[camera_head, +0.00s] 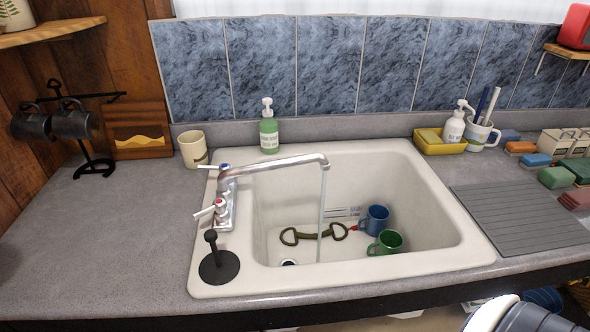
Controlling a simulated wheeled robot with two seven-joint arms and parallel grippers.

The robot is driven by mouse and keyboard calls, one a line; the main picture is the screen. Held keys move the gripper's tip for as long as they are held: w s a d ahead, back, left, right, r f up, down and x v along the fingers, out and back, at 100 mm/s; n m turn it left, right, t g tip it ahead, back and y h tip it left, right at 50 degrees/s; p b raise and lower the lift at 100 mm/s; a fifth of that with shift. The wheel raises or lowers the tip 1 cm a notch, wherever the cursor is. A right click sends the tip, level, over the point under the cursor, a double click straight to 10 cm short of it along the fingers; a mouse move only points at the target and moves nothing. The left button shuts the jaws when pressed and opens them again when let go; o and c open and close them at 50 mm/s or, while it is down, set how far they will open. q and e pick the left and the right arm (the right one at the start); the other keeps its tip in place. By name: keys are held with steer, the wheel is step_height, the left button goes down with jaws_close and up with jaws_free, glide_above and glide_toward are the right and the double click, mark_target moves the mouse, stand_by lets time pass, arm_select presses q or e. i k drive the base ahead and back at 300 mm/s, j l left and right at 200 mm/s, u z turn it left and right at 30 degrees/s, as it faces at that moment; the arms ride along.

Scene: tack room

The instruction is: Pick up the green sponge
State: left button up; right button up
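Two green sponge-like blocks lie on the grey counter at the far right: a green block (556,177) in front and a darker green block (580,170) just behind it to the right, partly cut by the picture edge. I cannot tell for sure which is the sponge. A blue sponge-like block (536,160) and an orange one (520,148) lie behind them, and reddish blocks (577,199) lie in front. A white and dark rounded part, likely of my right arm, shows at the bottom right. Neither gripper is in view.
A grey ribbed mat (520,219) lies left of the blocks. The white sink (340,277) holds a blue mug (374,220), a green mug (385,243) and a metal bit; water runs from the tap (275,163). A yellow tray (440,148) and a brush mug (480,136) stand behind.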

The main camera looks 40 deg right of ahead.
mark_target(556, 177)
steer(key=z, duration=2.65)
